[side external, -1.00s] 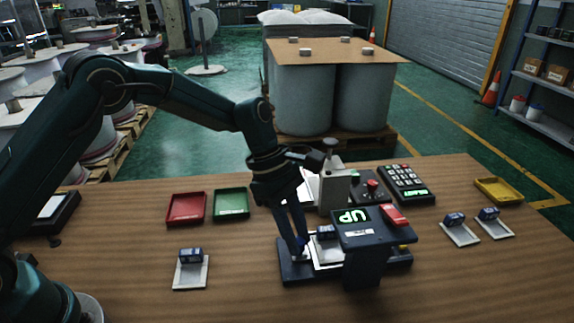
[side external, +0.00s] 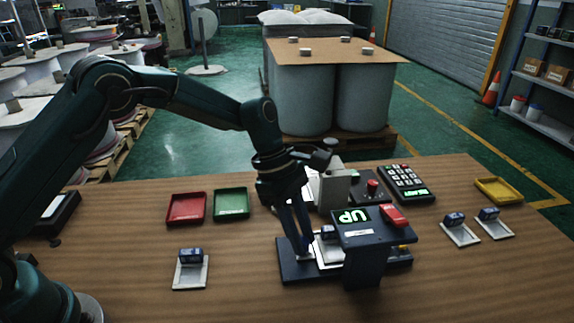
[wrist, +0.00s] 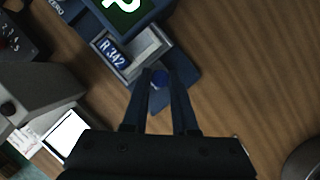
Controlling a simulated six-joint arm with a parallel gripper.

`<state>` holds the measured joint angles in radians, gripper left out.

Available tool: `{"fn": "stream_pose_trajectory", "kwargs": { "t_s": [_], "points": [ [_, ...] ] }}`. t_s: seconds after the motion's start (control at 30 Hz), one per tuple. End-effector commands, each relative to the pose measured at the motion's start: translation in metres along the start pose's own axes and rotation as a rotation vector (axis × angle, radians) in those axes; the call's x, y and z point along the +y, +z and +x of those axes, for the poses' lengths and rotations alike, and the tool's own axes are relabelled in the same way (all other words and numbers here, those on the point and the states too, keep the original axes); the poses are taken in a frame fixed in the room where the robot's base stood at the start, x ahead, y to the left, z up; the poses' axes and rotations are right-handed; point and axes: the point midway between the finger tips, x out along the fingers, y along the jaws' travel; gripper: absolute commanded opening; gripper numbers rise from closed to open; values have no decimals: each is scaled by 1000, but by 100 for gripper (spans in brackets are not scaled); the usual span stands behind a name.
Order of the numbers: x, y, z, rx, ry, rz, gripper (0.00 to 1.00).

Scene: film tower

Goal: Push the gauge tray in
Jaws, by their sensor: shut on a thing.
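The gauge (side external: 362,250) is a dark blue stand with a green lit display reading "UP" and a red part on top. Its light grey gauge tray (side external: 327,257) lies on the dark base, partly under the gauge head, and carries a small blue-labelled block (side external: 328,232). My gripper (side external: 304,254) points down at the tray's near left end.
A red tray (side external: 186,208) and a green tray (side external: 231,203) lie behind to the left. A block on a plate (side external: 190,271) stands front left, and two more (side external: 460,232) are at right. A grey device (side external: 333,183) and keypad (side external: 405,184) stand behind the gauge.

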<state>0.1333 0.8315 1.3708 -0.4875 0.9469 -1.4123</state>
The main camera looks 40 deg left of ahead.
Motion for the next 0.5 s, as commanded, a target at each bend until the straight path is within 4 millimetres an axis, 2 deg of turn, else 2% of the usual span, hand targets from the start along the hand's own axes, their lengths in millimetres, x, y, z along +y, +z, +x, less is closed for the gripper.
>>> {"fn": "stream_pose_trajectory", "kwargs": {
  "t_s": [0.2, 0.5],
  "points": [
    [16, 14, 5, -3, 8, 2, 0],
    [24, 21, 8, -1, 11, -1, 0]
  ]
}}
